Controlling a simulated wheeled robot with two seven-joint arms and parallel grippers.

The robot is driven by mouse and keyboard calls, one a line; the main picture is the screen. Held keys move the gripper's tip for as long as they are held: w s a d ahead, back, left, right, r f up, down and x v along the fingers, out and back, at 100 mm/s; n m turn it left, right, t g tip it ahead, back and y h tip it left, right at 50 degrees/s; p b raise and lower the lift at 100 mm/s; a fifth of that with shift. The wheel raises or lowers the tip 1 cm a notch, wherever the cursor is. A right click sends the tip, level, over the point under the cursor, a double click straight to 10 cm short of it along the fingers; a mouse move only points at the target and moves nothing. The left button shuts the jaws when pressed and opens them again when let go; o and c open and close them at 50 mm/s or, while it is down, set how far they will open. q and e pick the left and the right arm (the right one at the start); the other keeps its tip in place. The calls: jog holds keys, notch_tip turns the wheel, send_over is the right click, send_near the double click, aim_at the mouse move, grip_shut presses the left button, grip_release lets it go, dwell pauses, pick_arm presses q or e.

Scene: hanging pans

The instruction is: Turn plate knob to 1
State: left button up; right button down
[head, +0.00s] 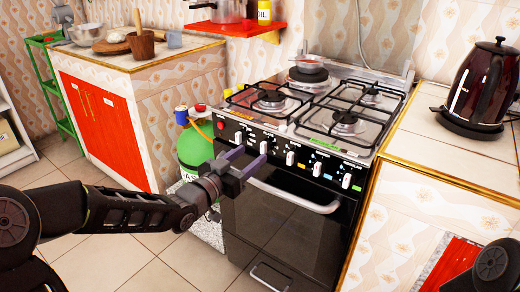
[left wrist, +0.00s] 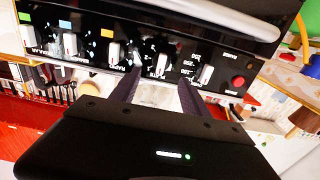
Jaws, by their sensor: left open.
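The black stove (head: 300,200) has a sloped front panel with a row of several white knobs and a red button (head: 220,125) at its left end. The knob second from the button (head: 263,147) shows between my fingers in the left wrist view (left wrist: 160,65). The knob nearest the button (head: 238,137) is just beside them (left wrist: 206,75). My right gripper is out of view.
A silver oven handle (head: 295,196) runs below the knobs. A green gas bottle (head: 195,148) stands left of the stove. A kettle (head: 483,90) stands on the right counter, and bowls and a mortar (head: 141,44) on the left counter. The floor in front is clear.

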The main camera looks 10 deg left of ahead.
aim_at(262, 147)
pick_arm(q)
jog(key=b+x, duration=0.1)
jog(key=x, duration=0.4)
jog(key=shift+w+d, duration=0.1)
jog(key=shift+w, duration=0.2)
jog(key=shift+c, duration=0.5)
grip_shut()
